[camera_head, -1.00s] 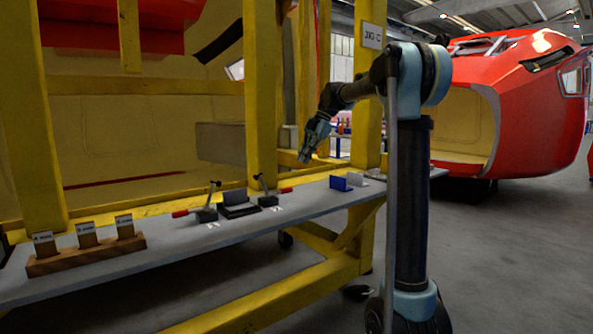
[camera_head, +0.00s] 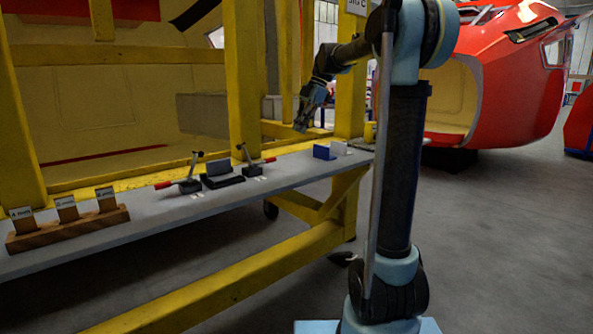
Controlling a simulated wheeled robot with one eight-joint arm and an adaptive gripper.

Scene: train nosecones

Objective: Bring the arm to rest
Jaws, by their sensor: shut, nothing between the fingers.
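My gripper (camera_head: 301,124) hangs at the end of my raised, bent arm, fingers pointing down and a little left. It is shut and empty. It is above the far right part of the grey shelf (camera_head: 110,240), in front of the yellow frame, and touches nothing that I can see. A blue block (camera_head: 324,152) and a pale grey piece (camera_head: 339,148) stand on the shelf below it and slightly right.
Two red-handled clamps (camera_head: 187,178) flank a black block (camera_head: 222,174) on the shelf. A wooden holder (camera_head: 68,229) with labelled pieces sits at left. The yellow jig frame (camera_head: 243,80) rises behind. A red nosecone (camera_head: 510,80) stands at right; the floor there is clear.

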